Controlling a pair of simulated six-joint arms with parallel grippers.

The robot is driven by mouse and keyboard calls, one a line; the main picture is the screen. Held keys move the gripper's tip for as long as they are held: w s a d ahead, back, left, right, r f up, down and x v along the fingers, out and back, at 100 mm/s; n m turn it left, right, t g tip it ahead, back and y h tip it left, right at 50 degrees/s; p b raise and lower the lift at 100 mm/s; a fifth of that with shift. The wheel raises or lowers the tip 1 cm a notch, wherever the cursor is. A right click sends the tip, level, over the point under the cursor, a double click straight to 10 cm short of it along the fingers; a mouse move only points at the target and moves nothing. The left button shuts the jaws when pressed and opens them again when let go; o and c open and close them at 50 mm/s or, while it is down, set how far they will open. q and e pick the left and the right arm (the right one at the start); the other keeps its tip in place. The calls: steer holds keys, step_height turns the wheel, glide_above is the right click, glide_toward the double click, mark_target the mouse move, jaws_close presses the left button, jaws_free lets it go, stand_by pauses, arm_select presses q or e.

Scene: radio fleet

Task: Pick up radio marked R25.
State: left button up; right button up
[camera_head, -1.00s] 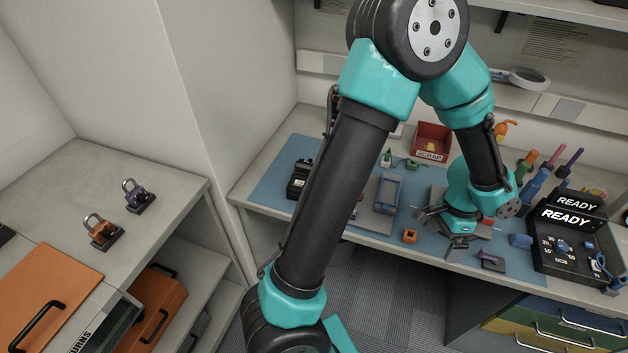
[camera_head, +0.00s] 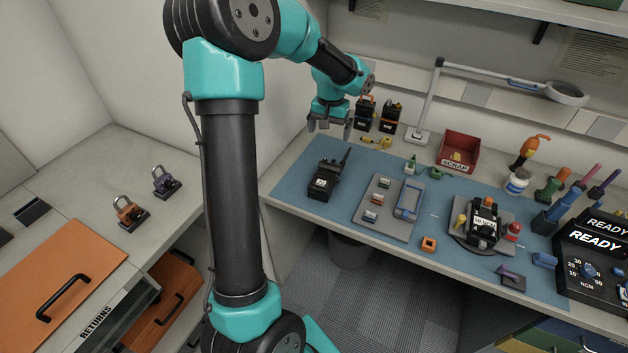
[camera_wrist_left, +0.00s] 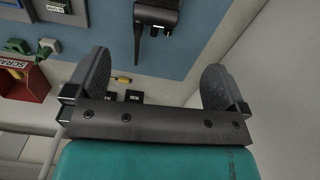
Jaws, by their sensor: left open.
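A black radio (camera_head: 323,184) with a stub antenna and a small white label lies on the blue mat, left part. Its label is too small to read. In the wrist view the radio (camera_wrist_left: 158,14) is at the top edge, partly cut off, its antenna pointing toward my gripper. Another black device (camera_head: 483,222) with a white label sits in a round grey fixture on the mat; its marking is unclear. My left gripper (camera_head: 330,126) is open and empty, above the mat's back left edge, behind the radio. Its two fingers (camera_wrist_left: 154,82) are spread wide. R25 cannot be read anywhere.
Two dark blocks (camera_head: 365,112) stand by the wall, right of my gripper. A yellow screwdriver (camera_head: 377,142), a red scrap bin (camera_head: 458,150) and a grey tray (camera_head: 372,222) are nearby. A READY unit (camera_head: 597,250) stands at right. Mat around the radio is mostly clear.

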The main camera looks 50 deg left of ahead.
arm_select(q)
steer(key=shift+d, duration=0.1)
glide_toward(328, 170)
step_height(328, 170, down, 6)
steer(key=shift+w+f, duration=0.1)
steer(key=shift+w, duration=0.05)
stand_by(0.4)
steer(key=shift+f, duration=0.1)
steer(key=shift+f, duration=2.5)
steer(key=shift+c, duration=0.5)
steer(key=c, duration=0.9)
